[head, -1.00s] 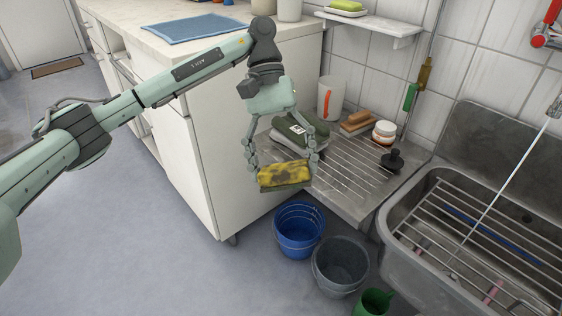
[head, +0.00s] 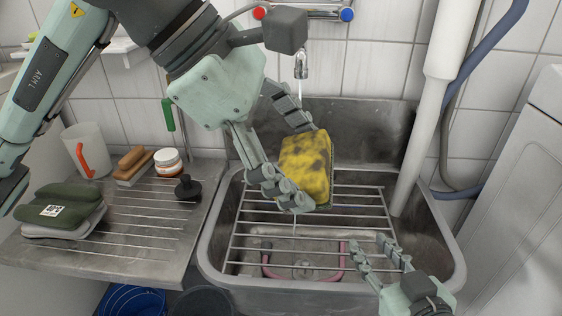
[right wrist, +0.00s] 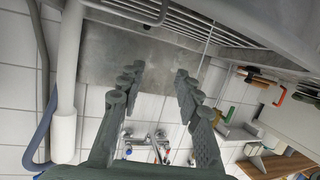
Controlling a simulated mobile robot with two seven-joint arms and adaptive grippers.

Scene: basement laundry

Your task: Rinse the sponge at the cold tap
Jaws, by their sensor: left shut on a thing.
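The sponge (head: 306,160), yellow with dark stains, is held above the sink, below the tap spout (head: 301,65). My left gripper (head: 299,172) is shut on it, one finger on each side. The tap has a red knob (head: 259,12) at left and a blue knob (head: 347,14) at right. My right gripper (head: 371,243) is low over the sink's front right. In the right wrist view its fingers (right wrist: 157,73) are apart and empty.
The grey sink (head: 212,230) has a wire rack (head: 350,208) across it. A white pipe (head: 425,120) stands at its right. The ribbed drainboard (head: 135,225) at left holds green cloths (head: 60,205), a jug (head: 88,150), a brush (head: 133,165), a jar (head: 168,160) and a black plug (head: 187,188).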

